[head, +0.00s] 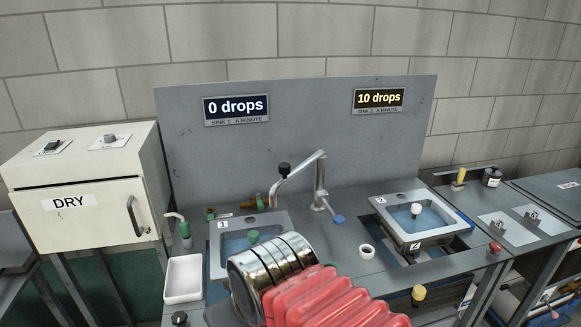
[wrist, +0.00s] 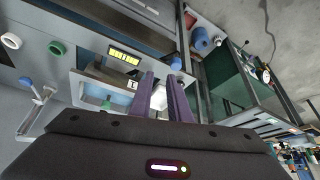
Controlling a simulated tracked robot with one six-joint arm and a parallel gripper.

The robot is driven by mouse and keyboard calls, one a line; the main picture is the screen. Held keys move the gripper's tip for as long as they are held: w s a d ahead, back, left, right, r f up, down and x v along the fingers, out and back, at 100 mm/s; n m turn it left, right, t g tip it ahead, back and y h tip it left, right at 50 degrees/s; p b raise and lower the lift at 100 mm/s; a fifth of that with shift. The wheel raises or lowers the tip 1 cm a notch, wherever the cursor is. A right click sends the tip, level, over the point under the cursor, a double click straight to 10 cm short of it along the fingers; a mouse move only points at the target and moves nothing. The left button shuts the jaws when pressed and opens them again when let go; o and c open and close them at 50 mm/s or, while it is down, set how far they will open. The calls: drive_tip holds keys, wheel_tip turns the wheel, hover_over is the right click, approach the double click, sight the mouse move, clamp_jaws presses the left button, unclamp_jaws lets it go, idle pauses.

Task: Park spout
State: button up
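The spout (head: 297,168) is a bent grey metal pipe on an upright post (head: 320,185) between the two sinks. It reaches left from the post, and its free end is bent down by the back right corner of sink 1 (head: 279,222). A black knob (head: 284,169) is on it, and a blue handle (head: 339,219) is near the post's foot. Sink 2 (head: 385,208) is to the right. In the wrist view my gripper (wrist: 160,75) has two purple fingers standing apart with nothing between them. The head view shows my arm over sink 1's front, with the fingers hidden.
A white tray (head: 184,279) is left of sink 1, near a green-capped tap (head: 184,230). A white ring (head: 367,251) lies between the sinks. The DRY cabinet (head: 75,202) stands left. A grey back panel (head: 300,139) carries signs reading 0 drops and 10 drops.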

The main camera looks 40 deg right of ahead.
drive_tip(key=o, duration=0.3)
drive_tip(key=shift+w+d+f+m+g, duration=0.15)
drive_tip(key=shift+w+d+f+m, duration=0.1)
drive_tip(key=shift+w+d, duration=0.2)
drive_tip(key=shift+w+d+f+m+g, duration=0.2)
drive_tip(key=shift+w+d, duration=0.1)
drive_tip(key=shift+d, duration=0.25)
drive_tip(key=o, duration=0.4)
drive_tip(key=shift+m+g+h, duration=0.25)
drive_tip(key=shift+m+h, duration=0.15)
drive_tip(key=shift+m, duration=0.45)
drive_tip(key=w+d+r, duration=0.1)
drive_tip(key=w+d, duration=0.1)
drive_tip(key=w+d+r, duration=0.2)
drive_tip(key=w, duration=0.1)
drive_tip(key=w+d+r, duration=0.1)
drive_tip(key=w+d, duration=0.2)
drive_tip(key=shift+w+r, duration=0.1)
drive_tip(key=shift+r, duration=0.25)
drive_tip(key=shift+c, duration=0.2)
drive_tip(key=m, duration=0.2)
approach(284, 165)
drive_tip(key=f, duration=0.1)
drive_tip(key=shift+h, duration=0.4)
drive_tip(key=v, duration=0.4)
drive_tip(key=shift+w+a+r, duration=0.15)
drive_tip(key=shift+w+r, duration=0.05)
drive_tip(key=shift+f, duration=0.15)
